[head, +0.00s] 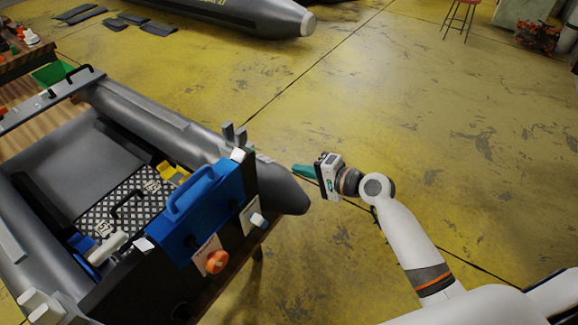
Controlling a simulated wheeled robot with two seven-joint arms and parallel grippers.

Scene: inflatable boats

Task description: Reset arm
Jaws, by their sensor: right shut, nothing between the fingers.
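My right arm comes in from the bottom right, and its gripper (304,171) points left, with teal fingers close together and nothing between them. It is in front of the stern end of a grey inflatable boat (157,125), a little to the right of it in the picture. I cannot tell the exact gap between the fingertips and the boat's tube. My left gripper does not show in the head view.
The boat's dark transom carries a blue handled piece (200,205) and an orange knob (217,262). Another grey boat (240,15) lies at the back. A red stool (460,15) stands at the back right. The yellow floor (440,120) right of the gripper is open.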

